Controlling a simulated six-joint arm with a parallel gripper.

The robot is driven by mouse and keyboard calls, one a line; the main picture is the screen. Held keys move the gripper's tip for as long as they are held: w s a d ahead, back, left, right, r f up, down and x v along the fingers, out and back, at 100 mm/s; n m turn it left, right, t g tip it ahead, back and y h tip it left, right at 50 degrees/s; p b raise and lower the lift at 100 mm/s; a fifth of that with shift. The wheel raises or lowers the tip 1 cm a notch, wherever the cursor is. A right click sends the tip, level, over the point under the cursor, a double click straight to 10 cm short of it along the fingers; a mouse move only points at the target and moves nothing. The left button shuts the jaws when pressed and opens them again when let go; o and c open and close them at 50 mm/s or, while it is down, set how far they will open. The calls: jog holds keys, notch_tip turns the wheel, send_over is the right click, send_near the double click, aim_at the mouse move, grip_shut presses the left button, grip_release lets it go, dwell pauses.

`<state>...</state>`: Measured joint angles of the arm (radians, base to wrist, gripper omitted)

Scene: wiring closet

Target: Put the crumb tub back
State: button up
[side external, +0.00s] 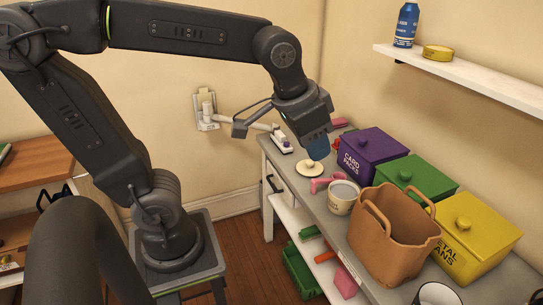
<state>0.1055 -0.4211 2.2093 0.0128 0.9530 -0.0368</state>
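A white tub (343,197) with dark lettering, too small to read, stands upright on the grey bench; it may be the crumb tub, but I cannot confirm this. Its top looks open, with a greyish surface inside. A cream round lid with a knob (310,168) lies on the bench behind it. My gripper (313,136) points down above the bench, behind and above the lid. A blue shape (318,148) shows directly below its fingers; I cannot tell whether it is held or part of the gripper. The fingertips are not clear.
A purple box (372,152), green box (417,179) and yellow box (475,240) line the wall side. A tan bin (390,240) stands before them. A pink item (324,184) lies near the tub. A wall shelf (480,80) overhangs; a white wall-mounted arm (245,122) reaches towards the bench.

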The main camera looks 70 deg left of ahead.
jog(key=s+a+f+t, duration=0.1)
jog(key=s+a+f, duration=0.1)
jog(key=s, duration=0.5)
jog(key=shift+a+f+n, duration=0.4)
jog(key=shift+f, duration=0.15)
